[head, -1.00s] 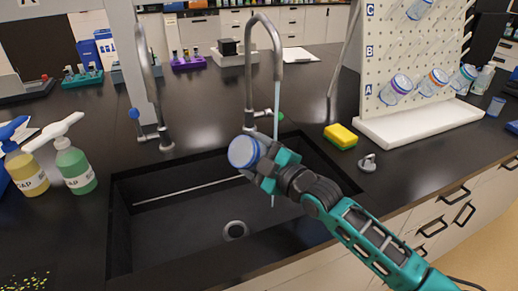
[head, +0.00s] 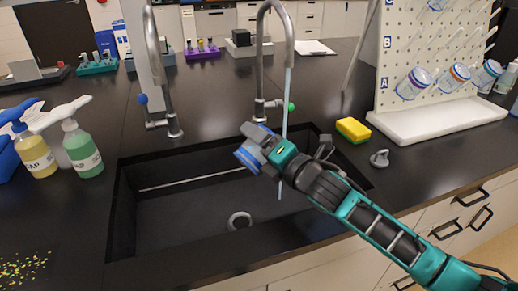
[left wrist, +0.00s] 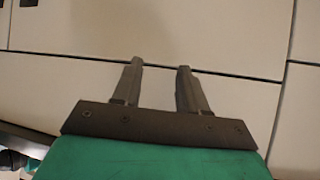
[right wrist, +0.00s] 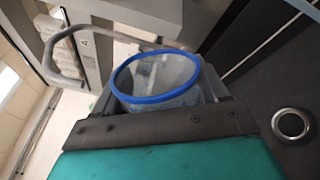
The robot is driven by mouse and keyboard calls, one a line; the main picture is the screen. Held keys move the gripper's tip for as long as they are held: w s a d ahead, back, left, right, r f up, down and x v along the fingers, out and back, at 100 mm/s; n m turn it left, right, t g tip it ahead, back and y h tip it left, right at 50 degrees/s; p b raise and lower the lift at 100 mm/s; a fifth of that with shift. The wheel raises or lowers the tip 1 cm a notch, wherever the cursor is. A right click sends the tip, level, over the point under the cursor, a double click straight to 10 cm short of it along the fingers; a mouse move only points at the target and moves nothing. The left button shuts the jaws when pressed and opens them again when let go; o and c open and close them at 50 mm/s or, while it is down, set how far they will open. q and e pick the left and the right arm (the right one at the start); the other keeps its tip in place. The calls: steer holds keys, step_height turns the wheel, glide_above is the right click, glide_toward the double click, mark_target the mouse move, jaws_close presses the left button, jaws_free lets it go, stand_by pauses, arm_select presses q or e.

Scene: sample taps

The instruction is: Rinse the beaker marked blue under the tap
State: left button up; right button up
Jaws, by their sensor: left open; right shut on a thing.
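The blue-marked beaker (head: 250,155) is in my right gripper (head: 262,146) above the sink (head: 180,205). In the head view it is tilted and partly hidden by the fingers. Its blue ring and clear wall show in the right wrist view (right wrist: 158,98), between the fingers. The right tap (head: 261,60) runs a thin stream of water (head: 286,100). The stream passes at my right gripper, right of the beaker in the head view; whether it touches the beaker cannot be told. My left gripper (left wrist: 160,68) is open and empty before pale cabinet fronts.
A second tap (head: 153,60) stands left, with no stream visible. Soap bottles (head: 82,150) stand left of the sink. A yellow sponge (head: 353,129) and a grey stopper (head: 379,158) lie right. A pegboard rack (head: 425,60) holds other beakers. The drain (head: 239,220) is in the sink floor.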

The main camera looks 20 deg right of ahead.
steer(key=shift+r+n+p, duration=0.1)
steer(key=shift+n+p, duration=0.35)
steer(key=shift+n, duration=0.65)
steer(key=n+p, duration=0.1)
steer(key=n, duration=0.2)
steer(key=n+p, duration=0.1)
steer(key=n, duration=0.4)
steer(key=shift+n, duration=0.4)
arm_select(q)
steer(key=shift+w+r+p, duration=0.15)
steer(key=shift+r+p, duration=0.15)
steer(key=shift+r, duration=1.1)
arm_select(e)
steer(key=shift+n, duration=0.7)
